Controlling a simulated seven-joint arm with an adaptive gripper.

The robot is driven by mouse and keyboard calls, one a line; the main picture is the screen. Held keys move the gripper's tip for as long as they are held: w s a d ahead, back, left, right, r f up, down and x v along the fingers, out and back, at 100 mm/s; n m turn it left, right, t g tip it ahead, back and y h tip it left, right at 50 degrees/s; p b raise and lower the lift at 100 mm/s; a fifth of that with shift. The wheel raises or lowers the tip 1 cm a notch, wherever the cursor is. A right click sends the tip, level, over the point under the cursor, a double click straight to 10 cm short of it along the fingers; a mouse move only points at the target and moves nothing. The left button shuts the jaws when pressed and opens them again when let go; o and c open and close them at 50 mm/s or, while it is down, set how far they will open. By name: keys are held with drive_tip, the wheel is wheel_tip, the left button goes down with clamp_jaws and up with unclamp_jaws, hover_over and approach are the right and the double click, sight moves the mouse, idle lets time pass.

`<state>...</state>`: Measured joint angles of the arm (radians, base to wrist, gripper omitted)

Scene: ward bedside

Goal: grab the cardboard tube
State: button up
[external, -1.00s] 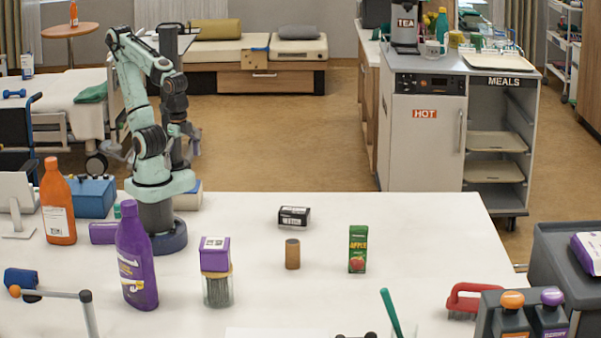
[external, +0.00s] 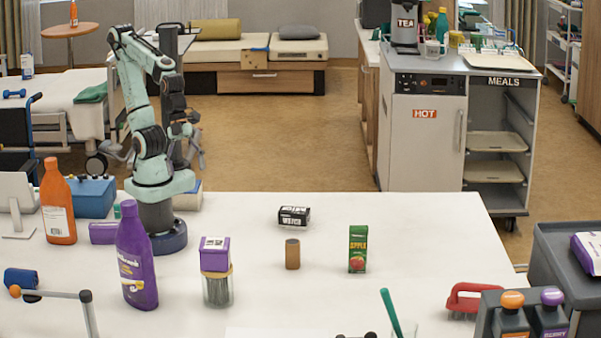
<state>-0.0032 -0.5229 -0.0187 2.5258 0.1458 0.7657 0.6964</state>
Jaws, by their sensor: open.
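The cardboard tube (external: 292,254) is a short brown cylinder standing upright on the white table, right of my arm's base. Nothing covers it. My gripper (external: 190,150) hangs at the end of my folded arm, beyond the table's far edge in the picture. It is open, with nothing seen between its fingers, and well apart from the tube, up and to its left. Part of it is hidden behind my own arm links.
A black box (external: 294,216) lies behind the tube. A green apple juice carton (external: 357,249) stands to its right. A clear jar (external: 217,289) with a purple-topped box (external: 214,254) and a purple bottle (external: 137,262) stand to its left. The table around the tube is clear.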

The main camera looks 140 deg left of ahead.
drive_tip(key=w+d+m+t+h, duration=0.1)
drive_tip(key=w+d+m+h, duration=0.25)
drive_tip(key=w+m, duration=0.2)
drive_tip(key=w+a+f+m+t+h, duration=0.1)
drive_tip(key=w+a+f+t+h, duration=0.15)
drive_tip(key=w, duration=0.55)
drive_tip(key=n+t+y, duration=0.2)
drive_tip(key=n+t, duration=0.3)
drive_tip(key=n, duration=0.3)
hover_over(293, 242)
drive_tip(key=d, duration=0.6)
wheel_tip(293, 242, down, 10)
drive_tip(key=s+a+f+n, duration=0.2)
drive_tip(key=s+a+f+n+y, duration=0.1)
drive_tip(key=s+a+f, duration=0.1)
drive_tip(key=f, duration=0.1)
drive_tip(key=s+a+f+n+y, duration=0.1)
drive_tip(key=s+a+f+n, duration=0.1)
drive_tip(key=a, duration=0.1)
drive_tip(key=shift+f+n+t, duration=0.15)
drive_tip(key=shift+n+t, duration=0.2)
drive_tip(key=shift+a+y, duration=0.1)
drive_tip(key=shift+y, duration=0.2)
drive_tip(key=x, duration=0.6)
drive_tip(key=shift+w+f, duration=0.15)
drive_tip(key=shift+w, duration=0.05)
drive_tip(key=shift+c, duration=0.2)
